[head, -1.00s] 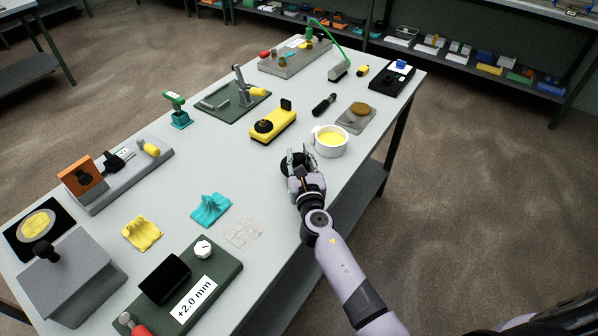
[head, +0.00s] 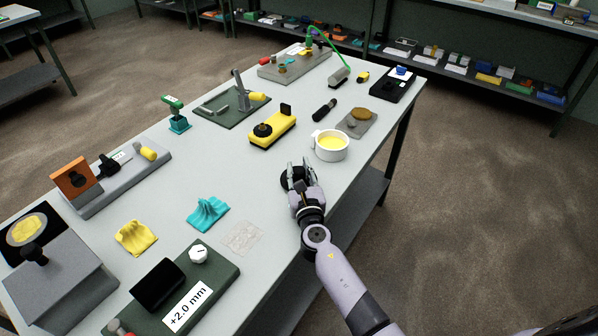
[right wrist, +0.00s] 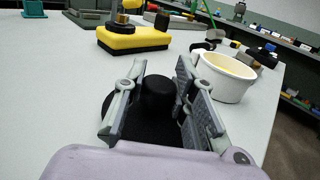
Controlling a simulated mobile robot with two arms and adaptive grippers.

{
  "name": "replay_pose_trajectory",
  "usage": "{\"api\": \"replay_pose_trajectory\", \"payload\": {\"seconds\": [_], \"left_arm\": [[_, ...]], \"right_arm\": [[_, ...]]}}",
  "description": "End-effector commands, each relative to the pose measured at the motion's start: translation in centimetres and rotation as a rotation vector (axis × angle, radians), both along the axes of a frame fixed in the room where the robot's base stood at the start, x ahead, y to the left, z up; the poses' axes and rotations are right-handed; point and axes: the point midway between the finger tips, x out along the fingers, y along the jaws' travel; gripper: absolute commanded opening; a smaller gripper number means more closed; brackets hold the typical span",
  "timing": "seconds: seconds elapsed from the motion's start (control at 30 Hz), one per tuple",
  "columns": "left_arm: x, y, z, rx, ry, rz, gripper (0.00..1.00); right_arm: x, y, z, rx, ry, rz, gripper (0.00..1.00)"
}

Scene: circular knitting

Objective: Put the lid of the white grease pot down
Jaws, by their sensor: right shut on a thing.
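The white grease pot (head: 330,151) stands open near the table's right edge, with yellow grease (head: 332,143) inside. It also shows at the right of the right wrist view (right wrist: 226,82). My right gripper (head: 301,172) is at the near left of the pot, apart from it. It is shut on the knob of the black round lid (head: 286,181). In the right wrist view the knob (right wrist: 158,92) is between the two fingers and the disc (right wrist: 150,130) lies flat below. I cannot tell whether the disc touches the table. My left gripper is not in view.
A yellow device (head: 272,128) stands beyond the lid. A grey plate with a brown pad (head: 357,122) lies behind the pot. A cyan cloth (head: 208,213) and a clear crumpled sheet (head: 242,238) lie at the near left. The table (head: 245,180) left of the lid is bare.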

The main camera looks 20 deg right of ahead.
Motion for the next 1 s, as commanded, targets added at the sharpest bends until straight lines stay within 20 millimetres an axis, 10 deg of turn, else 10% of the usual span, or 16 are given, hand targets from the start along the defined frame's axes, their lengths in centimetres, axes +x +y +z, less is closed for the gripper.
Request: {"api": "replay_pose_trajectory", "payload": {"seconds": [0.07,0.1,0.37,0.87,1.0], "left_arm": [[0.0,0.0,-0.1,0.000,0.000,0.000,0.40],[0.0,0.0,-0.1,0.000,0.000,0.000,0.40],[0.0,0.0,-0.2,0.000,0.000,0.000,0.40],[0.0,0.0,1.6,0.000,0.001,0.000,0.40],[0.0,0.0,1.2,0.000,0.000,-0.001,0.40]], "right_arm": [[-0.4,0.0,-1.5,0.000,0.025,0.001,0.00],[-0.4,0.0,-1.6,0.000,0.027,0.001,0.28],[-0.5,0.1,-1.7,0.002,0.028,0.003,0.45],[-0.5,0.2,0.1,0.004,0.029,0.004,0.45],[-3.6,0.5,-0.4,0.001,0.027,0.003,0.45]]}}
